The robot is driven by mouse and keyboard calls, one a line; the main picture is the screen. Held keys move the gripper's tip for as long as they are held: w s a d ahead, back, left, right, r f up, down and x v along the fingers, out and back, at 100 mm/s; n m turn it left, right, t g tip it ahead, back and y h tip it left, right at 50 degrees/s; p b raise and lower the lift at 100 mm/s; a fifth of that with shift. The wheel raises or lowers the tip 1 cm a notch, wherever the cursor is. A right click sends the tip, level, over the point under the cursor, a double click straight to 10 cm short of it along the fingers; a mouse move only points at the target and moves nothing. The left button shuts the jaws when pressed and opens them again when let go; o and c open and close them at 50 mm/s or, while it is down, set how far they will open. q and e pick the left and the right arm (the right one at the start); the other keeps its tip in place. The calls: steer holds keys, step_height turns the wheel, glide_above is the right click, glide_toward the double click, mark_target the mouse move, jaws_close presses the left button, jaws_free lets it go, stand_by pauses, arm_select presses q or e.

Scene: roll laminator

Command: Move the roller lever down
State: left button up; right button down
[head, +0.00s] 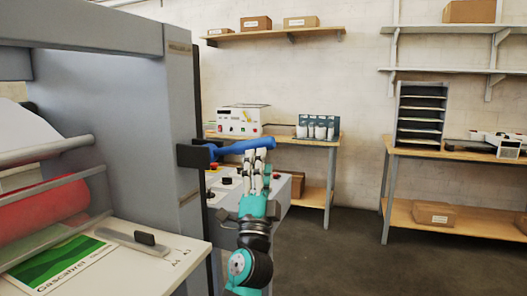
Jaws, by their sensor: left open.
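The roller lever (232,148) is a blue handle on a dark pivot block at the right side of the grey laminator (122,110). It points right, nearly level, with its free end slightly raised. My left gripper (259,158) is open, its pale fingers pointing up and away from me. Its fingertips overlap the lever's outer part in the picture. I cannot tell whether they touch it. My right gripper is not in view.
A red roller (42,207) and metal bars are at the left, above a green printed sheet (58,264). A control panel with knobs (226,180) stands behind my gripper. Back tables hold a white device (243,120) and a paper rack (420,115). The floor at right is clear.

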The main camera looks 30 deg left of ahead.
arm_select(q)
steer(key=v, duration=0.6)
steer(key=shift+f, duration=0.2)
steer(key=shift+s+d, duration=0.1)
